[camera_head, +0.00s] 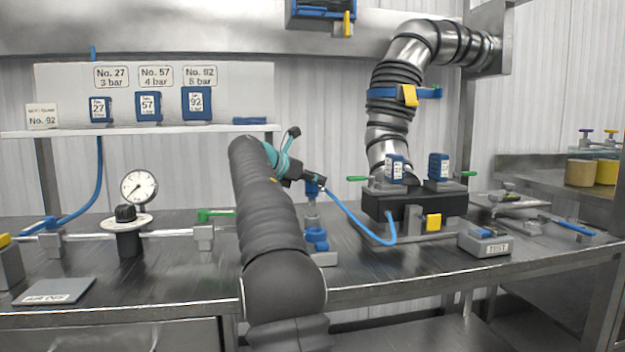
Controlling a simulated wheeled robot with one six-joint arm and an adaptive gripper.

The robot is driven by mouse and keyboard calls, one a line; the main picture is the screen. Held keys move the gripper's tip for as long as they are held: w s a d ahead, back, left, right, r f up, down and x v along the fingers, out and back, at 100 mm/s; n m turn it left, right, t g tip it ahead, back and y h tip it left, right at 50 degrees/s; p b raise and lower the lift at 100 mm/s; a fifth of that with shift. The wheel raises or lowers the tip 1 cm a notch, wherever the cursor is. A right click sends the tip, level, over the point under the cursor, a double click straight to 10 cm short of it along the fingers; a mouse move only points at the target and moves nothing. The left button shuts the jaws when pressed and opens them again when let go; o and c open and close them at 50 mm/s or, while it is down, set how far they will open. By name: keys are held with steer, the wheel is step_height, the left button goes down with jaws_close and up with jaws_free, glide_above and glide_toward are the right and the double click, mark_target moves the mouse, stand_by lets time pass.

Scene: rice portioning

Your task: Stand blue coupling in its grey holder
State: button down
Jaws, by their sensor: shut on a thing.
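My gripper (304,180) is at the end of my dark arm, in the middle of the view. It is shut on the blue coupling (313,188), which shows small at its fingertips. A light blue hose (352,222) runs from beside the coupling down to the black block. Directly below the coupling stands a grey upright (311,217), apparently the holder, with blue parts (316,240) lower down and a grey base (324,259). I cannot tell whether the coupling touches the grey upright or is just above it. My arm hides part of the bench left of it.
A black block (416,206) with blue labelled units stands to the right, under a ribbed metal duct (396,95). A grey TEST box (484,244) is nearer right. A pressure gauge (139,187) and pipe stand left. Labelled blue tags (148,107) line the shelf.

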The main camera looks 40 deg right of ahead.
mark_target(307, 195)
steer(key=shift+f+b, duration=0.4)
steer(key=shift+f, duration=0.4)
steer(key=shift+f, duration=1.9)
stand_by(2.3)
steer(key=shift+c, duration=0.9)
jaws_free()
steer(key=shift+r+p, duration=0.45)
steer(key=shift+r, duration=4)
